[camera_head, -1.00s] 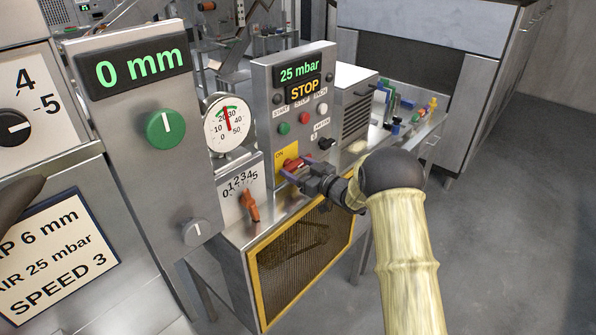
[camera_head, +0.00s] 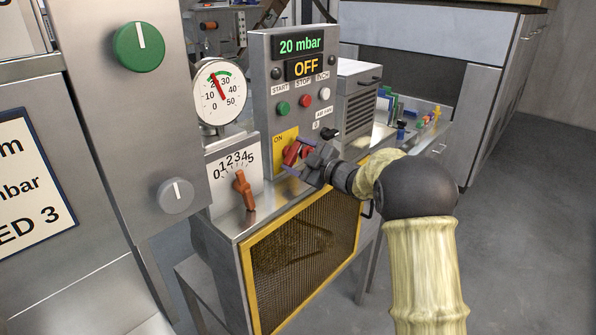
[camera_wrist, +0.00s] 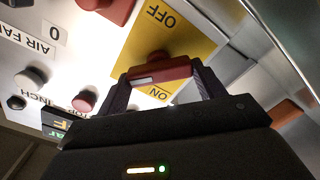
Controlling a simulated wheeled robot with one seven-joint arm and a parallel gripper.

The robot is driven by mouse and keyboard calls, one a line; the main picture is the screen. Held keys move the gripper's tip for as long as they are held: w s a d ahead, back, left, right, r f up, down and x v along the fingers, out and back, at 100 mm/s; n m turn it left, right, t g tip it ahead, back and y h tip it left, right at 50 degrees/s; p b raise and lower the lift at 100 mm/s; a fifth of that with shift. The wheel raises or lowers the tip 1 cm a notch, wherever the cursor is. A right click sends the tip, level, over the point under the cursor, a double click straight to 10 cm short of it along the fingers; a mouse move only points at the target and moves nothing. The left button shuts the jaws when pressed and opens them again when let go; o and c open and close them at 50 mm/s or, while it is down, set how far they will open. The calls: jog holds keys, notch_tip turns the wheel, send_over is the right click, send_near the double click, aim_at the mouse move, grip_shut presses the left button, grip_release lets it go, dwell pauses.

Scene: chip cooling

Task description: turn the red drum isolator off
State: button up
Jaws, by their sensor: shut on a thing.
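The red drum isolator handle (camera_head: 291,153) sits on a yellow plate (camera_head: 279,148) low on the drum control panel. In the wrist view the handle (camera_wrist: 158,70) lies between my two fingers, with "OFF" and "ON" printed on the yellow plate (camera_wrist: 168,38) on either side of it. My gripper (camera_head: 302,160) is shut on the handle, and it also shows in the wrist view (camera_wrist: 160,82). The panel's status display (camera_head: 306,67) reads "OFF" and the pressure display (camera_head: 299,45) reads "20 mbar". My gripper hides part of the handle and plate in the head view.
An orange lever (camera_head: 243,190) on a 0 to 5 scale and a round gauge (camera_head: 220,93) stand left of the panel. Green (camera_head: 283,108), red (camera_head: 305,101) and white (camera_head: 324,94) buttons sit above the isolator. A yellow-framed mesh guard (camera_head: 303,247) is below.

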jog(key=n+b, duration=0.2)
jog(key=b, duration=0.1)
jog(key=f+n+b, duration=0.1)
jog(key=n+b, duration=0.1)
jog(key=b, duration=0.1)
jog(key=shift+n, duration=0.3)
jog(key=n+b, duration=0.3)
jog(key=b, duration=0.1)
jog(key=shift+r+n+b, duration=0.15)
jog(key=shift+n+b, duration=0.35)
jog(key=shift+n, duration=0.1)
jog(key=o, duration=1)
jog(key=shift+r, duration=0.1)
